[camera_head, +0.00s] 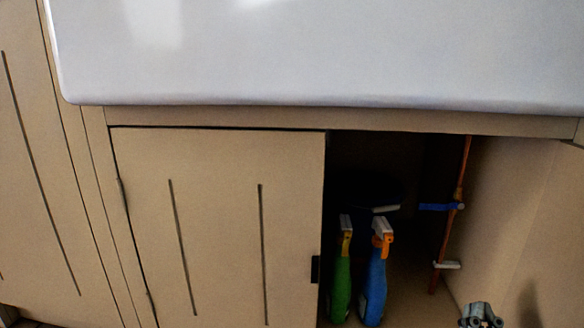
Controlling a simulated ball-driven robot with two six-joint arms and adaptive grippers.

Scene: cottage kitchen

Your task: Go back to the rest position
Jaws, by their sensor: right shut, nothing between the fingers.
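My right gripper (481,316) shows at the bottom right edge of the head view, in front of the open side of the sink cabinet. Only its top part is in the picture. It is shut and holds nothing. It is apart from the bottles in the cabinet. My left gripper is not in view.
A white sink (320,55) overhangs the cabinet. The left cabinet door (220,220) is shut; the right door (550,225) stands open. Inside are a green spray bottle (341,285), a blue spray bottle (376,285) and a copper pipe (462,175) with a blue-handled valve (436,207).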

